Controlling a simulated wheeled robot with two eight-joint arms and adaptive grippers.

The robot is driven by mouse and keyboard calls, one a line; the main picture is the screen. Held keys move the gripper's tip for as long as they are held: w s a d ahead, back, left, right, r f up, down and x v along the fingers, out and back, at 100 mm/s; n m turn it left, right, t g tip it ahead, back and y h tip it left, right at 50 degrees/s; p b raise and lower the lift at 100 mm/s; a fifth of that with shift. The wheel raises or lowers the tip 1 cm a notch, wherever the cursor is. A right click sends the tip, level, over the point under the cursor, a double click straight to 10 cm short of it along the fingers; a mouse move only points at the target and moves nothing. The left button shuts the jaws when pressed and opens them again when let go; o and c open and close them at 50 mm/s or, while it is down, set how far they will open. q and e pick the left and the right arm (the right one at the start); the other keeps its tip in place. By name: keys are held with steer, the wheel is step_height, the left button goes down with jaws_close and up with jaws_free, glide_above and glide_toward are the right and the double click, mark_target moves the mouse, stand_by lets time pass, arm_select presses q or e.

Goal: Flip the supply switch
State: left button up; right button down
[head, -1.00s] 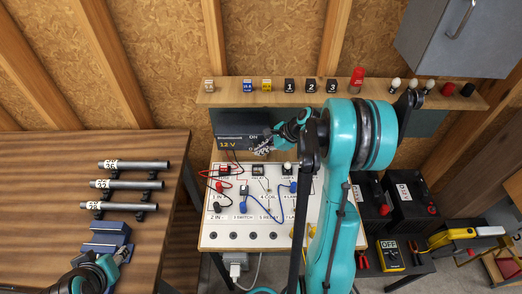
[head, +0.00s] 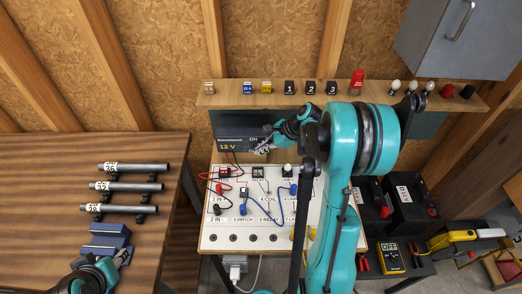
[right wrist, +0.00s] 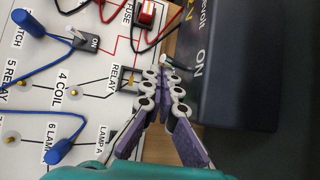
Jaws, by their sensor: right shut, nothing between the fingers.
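The supply is a dark box marked 12 V (head: 228,139) behind the white board; it fills the right side of the right wrist view (right wrist: 235,90). The word ON shows on its face. A small pale lever-like part (right wrist: 167,61), perhaps the supply switch, is at my right fingertips; its position is unclear. My right gripper (head: 263,150) is shut and empty at the supply's front, below ON. In the right wrist view its fingertips (right wrist: 163,72) are close to the supply's face; contact is unclear. My left gripper (head: 118,258) is low at the left by a blue vise; its fingers are unclear.
The white circuit board (head: 222,243) has red, black and blue leads and a small toggle (right wrist: 82,40) marked ON. A shelf (head: 222,99) with small parts runs above the supply. Batteries (head: 408,203) and a meter (head: 391,256) stand at right. Pipes lie on the wooden bench (head: 45,185).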

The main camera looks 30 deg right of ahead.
steer(key=shift+r, duration=0.1)
steer(key=shift+r+p, duration=0.5)
steer(key=shift+r, duration=0.2)
steer(key=v, duration=1.2)
steer(key=shift+d, duration=0.15)
